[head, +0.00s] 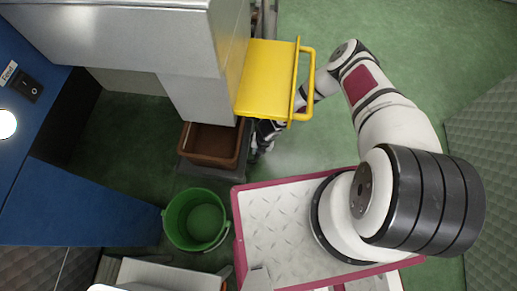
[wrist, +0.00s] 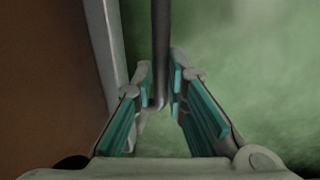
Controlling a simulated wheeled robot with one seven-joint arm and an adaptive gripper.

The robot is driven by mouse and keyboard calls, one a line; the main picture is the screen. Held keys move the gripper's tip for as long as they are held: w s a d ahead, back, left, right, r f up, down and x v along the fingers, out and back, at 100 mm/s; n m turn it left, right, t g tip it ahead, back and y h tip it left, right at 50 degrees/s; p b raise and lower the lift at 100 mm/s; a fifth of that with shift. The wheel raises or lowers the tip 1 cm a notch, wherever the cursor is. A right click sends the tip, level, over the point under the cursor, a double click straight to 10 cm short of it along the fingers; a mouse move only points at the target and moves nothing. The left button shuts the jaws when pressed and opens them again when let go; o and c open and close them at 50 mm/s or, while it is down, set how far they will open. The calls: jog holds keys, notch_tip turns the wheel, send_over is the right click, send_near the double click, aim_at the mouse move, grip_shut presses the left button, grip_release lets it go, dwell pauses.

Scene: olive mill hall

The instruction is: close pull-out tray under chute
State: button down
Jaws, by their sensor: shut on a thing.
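The pull-out tray (head: 196,172) is dark grey and carries a brown bin (head: 211,161). It shows below the grey chute (head: 196,100) in the head view, partly hidden by the chute and a yellow flap. My gripper (head: 262,143) is at the tray's right side, partly covered by the flap and my arm. In the wrist view, my gripper (wrist: 161,88) has its teal-padded fingers on either side of a dark upright bar (wrist: 161,45) and is shut on it. The bar seems to be the tray's handle. A brown surface (wrist: 50,80) with a pale edge stands left of it.
The yellow flap (head: 265,80) with its bar handle juts out above my gripper. A green bucket (head: 204,222) stands on the floor below the tray in the picture. Blue panels (head: 75,205) are at left. The green floor (head: 420,45) at upper right is clear.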

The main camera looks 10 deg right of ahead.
jog(key=c, duration=1.6)
grip_release()
jog(key=shift+w+a, duration=0.2)
jog(key=shift+a, duration=0.15)
jog(key=shift+d, duration=0.1)
jog(key=shift+d+r, duration=0.1)
jog(key=shift+r, duration=0.25)
notch_tip(320, 180, up, 7)
jog(key=d, duration=0.1)
jog(key=shift+s+f, duration=0.15)
jog(key=shift+s, duration=0.15)
